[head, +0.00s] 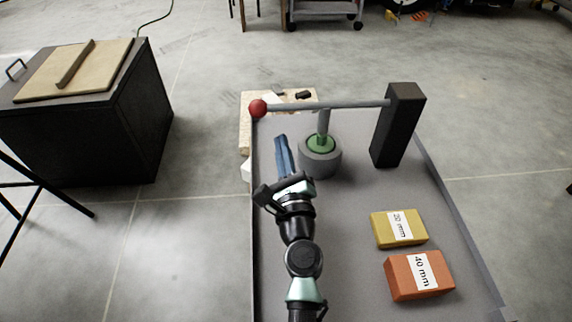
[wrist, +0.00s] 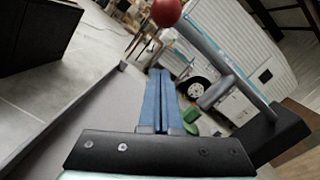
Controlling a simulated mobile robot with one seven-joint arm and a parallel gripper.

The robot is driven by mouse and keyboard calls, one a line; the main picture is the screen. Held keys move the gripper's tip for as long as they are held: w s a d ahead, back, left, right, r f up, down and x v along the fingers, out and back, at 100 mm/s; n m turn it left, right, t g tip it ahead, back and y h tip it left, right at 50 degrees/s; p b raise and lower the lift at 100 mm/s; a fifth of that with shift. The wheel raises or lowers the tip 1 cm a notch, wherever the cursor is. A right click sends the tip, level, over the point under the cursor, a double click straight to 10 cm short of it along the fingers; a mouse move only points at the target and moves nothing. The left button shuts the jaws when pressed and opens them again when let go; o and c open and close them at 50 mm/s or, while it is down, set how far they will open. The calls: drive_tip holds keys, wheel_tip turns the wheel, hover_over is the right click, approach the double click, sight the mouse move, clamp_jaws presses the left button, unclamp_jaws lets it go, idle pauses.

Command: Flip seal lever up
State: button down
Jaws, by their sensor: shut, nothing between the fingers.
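The seal lever is a grey bar (head: 345,104) with a red ball knob (head: 258,108) at its left end. It runs about level to a dark upright post (head: 398,125) on the right. A short grey rod hangs from the bar over a grey cylinder with a green top (head: 320,155). My gripper (head: 281,140) has long blue fingers, shut and empty, left of the cylinder and below the bar in the picture. In the wrist view the red knob (wrist: 166,12) and bar (wrist: 225,62) show beyond the fingertips (wrist: 160,72); no contact is visible.
A yellow block (head: 398,229) and an orange block (head: 419,275) lie on the grey table (head: 345,220) at the right. A dark cabinet (head: 95,120) stands at the left across open floor. The table has raised side edges.

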drive_tip(key=shift+w+a+r+p, duration=0.25)
drive_tip(key=shift+a+r+p, duration=0.15)
drive_tip(key=shift+r+p, duration=0.2)
drive_tip(key=shift+w+a+r+p, duration=0.35)
drive_tip(key=shift+r+p, duration=0.1)
drive_tip(key=shift+r, duration=0.1)
drive_tip(key=shift+w+a+r+p, duration=0.2)
drive_tip(key=shift+a+r+p, duration=0.2)
drive_tip(key=shift+r+p, duration=0.2)
